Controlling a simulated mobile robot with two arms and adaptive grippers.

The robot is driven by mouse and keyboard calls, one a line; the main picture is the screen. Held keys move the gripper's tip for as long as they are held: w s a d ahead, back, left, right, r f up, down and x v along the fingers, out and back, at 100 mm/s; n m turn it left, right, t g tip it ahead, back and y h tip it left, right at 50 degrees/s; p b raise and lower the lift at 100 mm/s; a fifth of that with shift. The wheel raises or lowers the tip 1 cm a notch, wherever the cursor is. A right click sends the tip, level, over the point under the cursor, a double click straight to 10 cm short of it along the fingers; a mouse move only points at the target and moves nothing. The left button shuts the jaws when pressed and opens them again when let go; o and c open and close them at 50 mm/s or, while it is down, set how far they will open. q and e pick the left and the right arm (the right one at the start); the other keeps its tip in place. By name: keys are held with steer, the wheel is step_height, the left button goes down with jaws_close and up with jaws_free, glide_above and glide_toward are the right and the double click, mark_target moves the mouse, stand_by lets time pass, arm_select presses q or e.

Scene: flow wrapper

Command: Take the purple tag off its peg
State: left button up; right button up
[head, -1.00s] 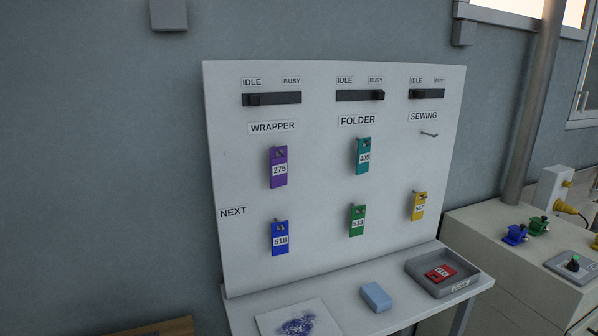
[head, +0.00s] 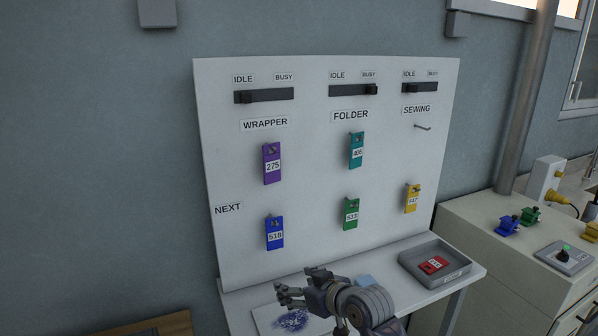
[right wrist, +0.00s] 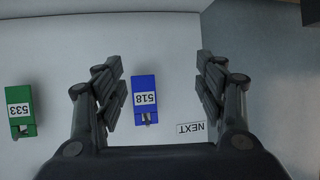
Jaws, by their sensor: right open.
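The purple tag (head: 272,164), marked 275, hangs on its peg under the WRAPPER label on the white board (head: 310,190). My right gripper (head: 284,288) is low in front of the board, below the blue tag (head: 275,233) marked 518, and well below the purple tag. In the right wrist view its fingers (right wrist: 160,88) are spread and empty, with the blue tag (right wrist: 144,96) seen upside down between them, farther off. The purple tag cannot be made out in the right wrist view. My left gripper does not show.
A teal tag (head: 356,150), a green tag (head: 351,213) and a yellow tag (head: 412,198) hang on other pegs. The peg under SEWING (head: 423,127) is bare. A grey tray (head: 455,277) with a red tag (head: 433,265) stands on the shelf, near a light-blue block (head: 366,281).

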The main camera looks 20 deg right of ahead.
steer(key=w+d+r+t+y, duration=0.1)
steer(key=w+r, duration=0.2)
steer(key=r, duration=0.4)
steer(key=w+d+r+t, duration=0.1)
steer(key=w+r+t, duration=0.1)
steer(key=r, duration=0.4)
steer(key=t+y, duration=0.1)
steer(key=t, duration=0.1)
glide_toward(272, 156)
steer(key=p+x, duration=0.1)
steer(key=x, duration=0.2)
steer(key=p+x, duration=0.1)
steer(key=x, duration=0.2)
steer(key=p+x, duration=0.2)
steer(key=x, duration=0.1)
steer(key=shift+w+f, duration=0.25)
steer(key=shift+f, duration=0.1)
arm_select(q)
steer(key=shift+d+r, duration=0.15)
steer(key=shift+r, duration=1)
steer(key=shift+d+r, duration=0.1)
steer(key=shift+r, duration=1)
arm_select(e)
steer(key=shift+w+a+f+n, duration=0.15)
steer(key=shift+w+n, duration=0.15)
steer(key=shift+w, duration=0.2)
steer(key=shift+c, duration=0.2)
steer(key=c, duration=1.1)
